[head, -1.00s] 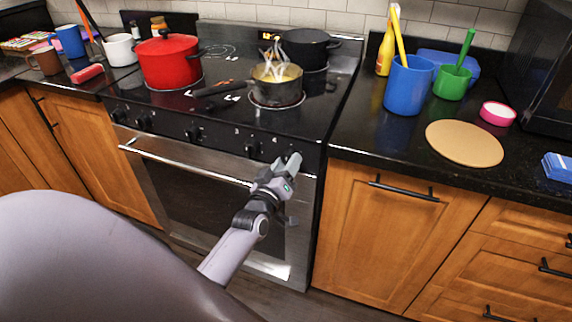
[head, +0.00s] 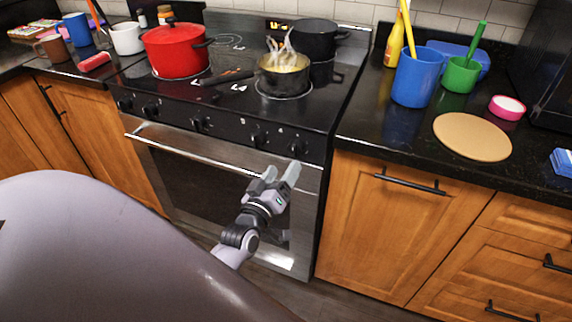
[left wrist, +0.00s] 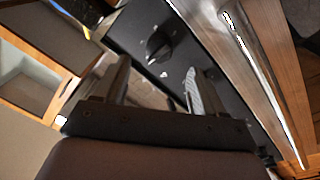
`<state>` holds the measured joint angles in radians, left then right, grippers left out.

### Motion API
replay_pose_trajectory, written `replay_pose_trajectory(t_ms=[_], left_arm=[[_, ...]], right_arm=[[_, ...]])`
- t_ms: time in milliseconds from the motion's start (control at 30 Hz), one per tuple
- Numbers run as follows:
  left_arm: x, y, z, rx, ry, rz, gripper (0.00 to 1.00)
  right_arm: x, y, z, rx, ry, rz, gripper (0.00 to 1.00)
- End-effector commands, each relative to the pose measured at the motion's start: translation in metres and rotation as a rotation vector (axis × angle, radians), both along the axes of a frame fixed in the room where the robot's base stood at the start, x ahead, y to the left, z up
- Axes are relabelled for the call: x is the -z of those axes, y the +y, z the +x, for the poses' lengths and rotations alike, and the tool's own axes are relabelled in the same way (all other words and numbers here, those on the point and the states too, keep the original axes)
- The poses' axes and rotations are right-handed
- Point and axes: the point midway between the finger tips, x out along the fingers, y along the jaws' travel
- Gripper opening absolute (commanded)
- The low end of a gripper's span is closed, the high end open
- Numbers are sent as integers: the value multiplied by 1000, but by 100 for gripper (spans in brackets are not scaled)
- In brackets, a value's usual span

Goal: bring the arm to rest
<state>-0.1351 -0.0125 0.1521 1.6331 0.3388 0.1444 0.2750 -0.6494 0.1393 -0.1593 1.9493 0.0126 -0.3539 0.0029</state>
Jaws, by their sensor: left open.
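My left gripper (head: 281,174) is in front of the oven door, just below the stove's control knobs. It is open and holds nothing. In the left wrist view its two fingers (left wrist: 158,82) stand apart, with a stove knob (left wrist: 160,46) showing beyond them. A large grey rounded part of my own arm fills the lower left of the head view. My right gripper is not in view.
The oven handle (head: 190,148) runs close beside the left gripper. On the stove stand a red pot (head: 176,52), a steaming saucepan (head: 284,80) and a black pot (head: 314,40). Right of it, the counter holds a blue cup (head: 416,80) and a round board (head: 472,137).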

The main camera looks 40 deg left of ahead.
Motion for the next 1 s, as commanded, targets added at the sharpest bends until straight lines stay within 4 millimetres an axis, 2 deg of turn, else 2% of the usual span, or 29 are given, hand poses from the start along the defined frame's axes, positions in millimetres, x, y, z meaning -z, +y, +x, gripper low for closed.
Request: replay_pose_trajectory(t_ms=[133,633,733,867,1000], left_arm=[[0,-1,-5,0,0,0,70],[0,-1,-5,0,0,0,70],[6,-6,-10,19,27,21,70],[32,-32,-35,108,160,132,70],[73,-73,-87,269,372,317,70]], right_arm=[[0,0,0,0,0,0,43],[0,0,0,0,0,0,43],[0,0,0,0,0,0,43],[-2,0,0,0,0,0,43],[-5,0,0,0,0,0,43]])
